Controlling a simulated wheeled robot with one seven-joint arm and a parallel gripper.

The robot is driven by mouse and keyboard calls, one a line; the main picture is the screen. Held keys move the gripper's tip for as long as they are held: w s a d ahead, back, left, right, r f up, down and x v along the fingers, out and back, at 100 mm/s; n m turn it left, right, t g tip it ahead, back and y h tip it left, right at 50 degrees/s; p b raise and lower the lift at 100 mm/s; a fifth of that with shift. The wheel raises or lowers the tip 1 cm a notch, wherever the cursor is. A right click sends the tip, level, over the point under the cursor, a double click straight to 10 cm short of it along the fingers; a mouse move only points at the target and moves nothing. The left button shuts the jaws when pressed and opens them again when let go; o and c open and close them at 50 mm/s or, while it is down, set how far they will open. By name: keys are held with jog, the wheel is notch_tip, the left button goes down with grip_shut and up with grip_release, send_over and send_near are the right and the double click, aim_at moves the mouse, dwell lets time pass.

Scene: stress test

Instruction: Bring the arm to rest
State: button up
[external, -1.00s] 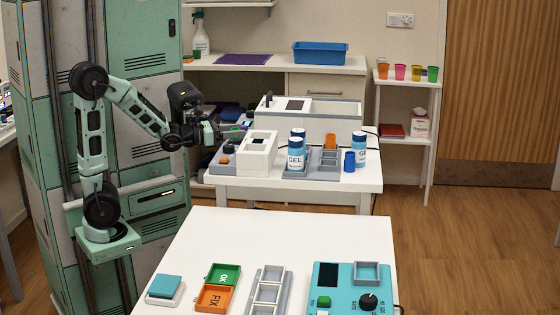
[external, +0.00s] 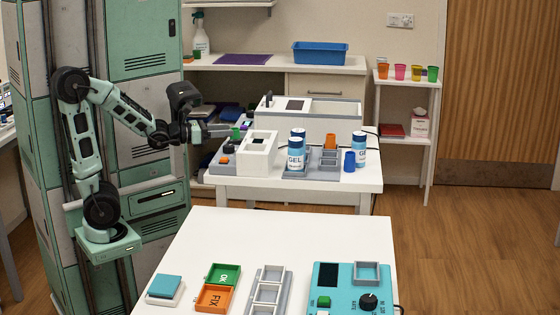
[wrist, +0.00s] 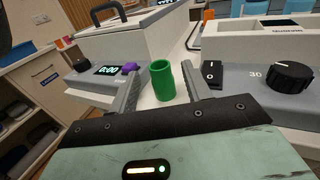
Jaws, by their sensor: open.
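My gripper (external: 222,130) is at the end of my raised arm, above the left end of the white bench (external: 355,183). In the wrist view my gripper (wrist: 161,70) is open, its two grey fingers spread apart. A green cup (wrist: 163,84) stands upright between or just beyond the fingertips, with no finger visibly closed on it. In the external view the green cup (external: 235,134) shows just past the fingertips.
A grey device with a lit display (wrist: 107,70) and purple knob stands left of the fingers. Gel bottles (external: 295,154) stand farther along. The front table (external: 270,235) has clear room at its back.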

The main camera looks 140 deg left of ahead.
jog(key=r+p, duration=0.1)
jog(key=p, duration=0.1)
jog(key=r+n+h+p, duration=0.1)
jog(key=p, duration=0.1)
jog(key=w+r+n+g+h+p, duration=0.1)
jog(key=p, duration=0.1)
jog(key=shift+w+d+r, duration=0.1)
jog(key=shift+d+r, duration=0.15)
jog(key=shift+w+d+r+n+h+p, duration=0.2)
jog(key=shift+n+h+p, duration=0.25)
jog(key=shift+p, duration=0.5)
jog(key=w+d+r+n+g+h+p, duration=0.1)
jog(key=w+d+n+g+h+p, duration=0.1)
jog(key=d+n+p, duration=0.5)
jog(key=w+d+r+n+g+h+p, duration=0.1)
jog(key=w+d+n+h+p, duration=0.3)
jog(key=n, duration=0.6)
jog(key=w+d+r+n+g+h+p, duration=0.2)
jog(key=w+d+r+n+h+p, duration=0.1)
jog(key=d+n+h+p, duration=0.4)
jog(key=d+n+p, duration=0.2)
jog(key=d+p, duration=0.1)
jog(key=d, duration=0.1)
jog(key=shift+w+d+n+g+p, duration=0.2)
jog(key=shift+w+n+g+p, duration=0.1)
jog(key=shift+w+n+p, duration=0.1)
